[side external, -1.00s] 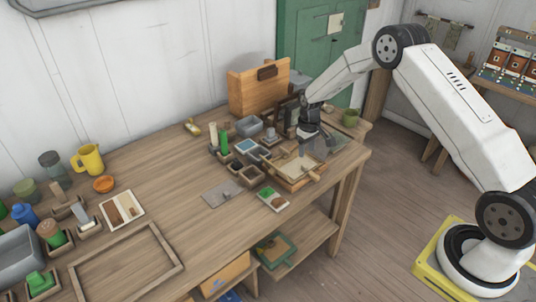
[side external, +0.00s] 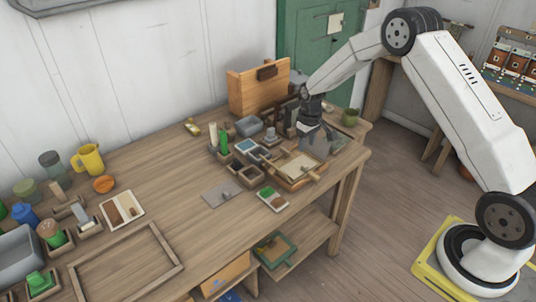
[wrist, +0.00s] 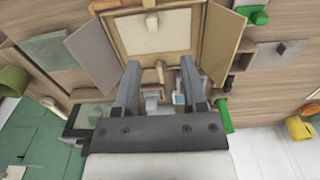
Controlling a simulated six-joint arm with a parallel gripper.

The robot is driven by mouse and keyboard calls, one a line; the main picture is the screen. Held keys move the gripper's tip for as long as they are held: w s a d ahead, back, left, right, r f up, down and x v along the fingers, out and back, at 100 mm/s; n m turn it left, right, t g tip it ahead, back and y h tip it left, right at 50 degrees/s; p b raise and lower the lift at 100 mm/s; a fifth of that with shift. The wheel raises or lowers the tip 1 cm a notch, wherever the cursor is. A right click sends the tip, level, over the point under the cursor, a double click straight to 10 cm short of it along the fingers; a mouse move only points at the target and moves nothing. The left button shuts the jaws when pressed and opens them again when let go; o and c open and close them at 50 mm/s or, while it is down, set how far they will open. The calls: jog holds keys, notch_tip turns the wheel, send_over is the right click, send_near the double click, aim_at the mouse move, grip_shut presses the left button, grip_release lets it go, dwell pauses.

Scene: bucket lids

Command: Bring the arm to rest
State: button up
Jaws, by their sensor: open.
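My gripper (side external: 314,142) hangs over the far right part of the workbench, pointing down, just behind a shallow wooden box (side external: 284,182). In the wrist view my gripper (wrist: 160,66) has its two grey fingers well apart, with nothing held between them. The wooden box (wrist: 198,45) lies beyond the fingertips there, with a cream inside, a small pale block in it and flat panels spread at its sides. Bucket lids cannot be made out clearly.
Small square bins (side external: 249,176) and green and white bottles stand left of the box. A wooden case (side external: 257,94) stands at the back, a green cup (side external: 350,117) at the right. The bench (side external: 160,170) is bare in its middle.

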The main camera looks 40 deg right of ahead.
jog(key=s+a+r, duration=0.3)
jog(key=s+a, duration=0.1)
jog(key=s, duration=0.3)
jog(key=s+a+r+t, duration=0.1)
jog(key=s+a+r, duration=0.3)
jog(key=s, duration=0.4)
jog(key=s+a+r+t, duration=0.1)
jog(key=s+a+r, duration=0.3)
jog(key=s, duration=0.4)
jog(key=shift+a, duration=0.35)
